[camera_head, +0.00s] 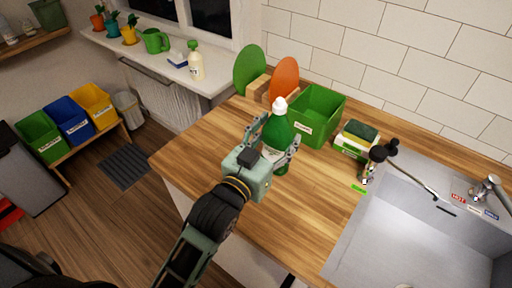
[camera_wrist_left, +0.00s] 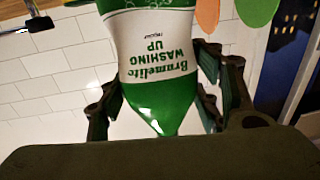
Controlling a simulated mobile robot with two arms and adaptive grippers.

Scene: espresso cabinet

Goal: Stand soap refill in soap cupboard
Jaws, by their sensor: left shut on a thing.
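A green bottle (camera_head: 279,133) with a white cap is in my left gripper (camera_head: 272,146), over the wooden counter. The fingers are on either side of its body, and the gripper is shut on it. In the left wrist view the bottle (camera_wrist_left: 155,60) appears inverted, its white label reading "Brumelite WASHING UP", between the fingers (camera_wrist_left: 157,105). In the head view it looks roughly upright; I cannot tell whether its base touches the counter. A cream bottle with a green cap (camera_head: 195,62) stands on the windowsill. No soap cupboard can be made out. My right gripper is not in view.
A green box (camera_head: 312,118), green and orange discs (camera_head: 284,78) in wooden holders, and a sponge on a small box (camera_head: 355,141) stand along the back of the wooden counter (camera_head: 310,205). The sink (camera_head: 420,235) is at the right. The counter's front middle is clear.

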